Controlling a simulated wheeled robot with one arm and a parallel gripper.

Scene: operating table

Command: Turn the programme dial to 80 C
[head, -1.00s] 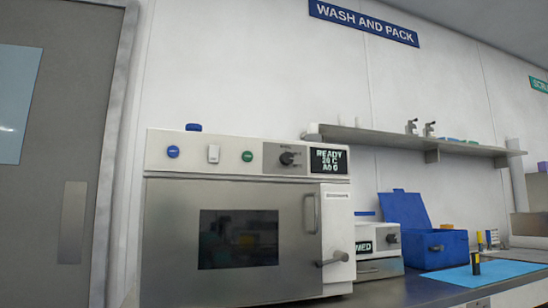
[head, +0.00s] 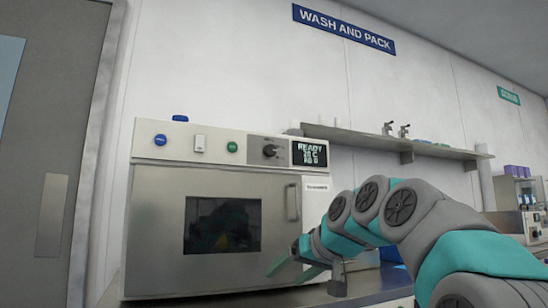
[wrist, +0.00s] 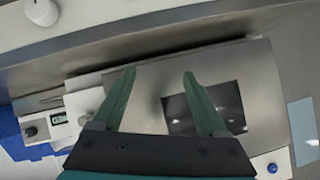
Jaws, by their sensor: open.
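The programme dial (head: 270,150) is a dark round knob on the grey panel at the top right of the steel washer (head: 150,230). Just right of it, the black display (head: 309,154) reads READY, with a line that looks like 20 C. My gripper (head: 290,268) is in front of the washer door, well below the dial and apart from it. In the wrist view its two green fingers (wrist: 159,74) are spread with nothing between them, and the door window (wrist: 205,107) shows behind. I cannot pick out the dial in the wrist view.
A blue button (head: 160,139), a white switch (head: 200,143) and a green button (head: 232,146) sit left of the dial. A vertical door handle (head: 292,202) is below it. A wall shelf (head: 400,143) is to the right. The space before the panel is clear.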

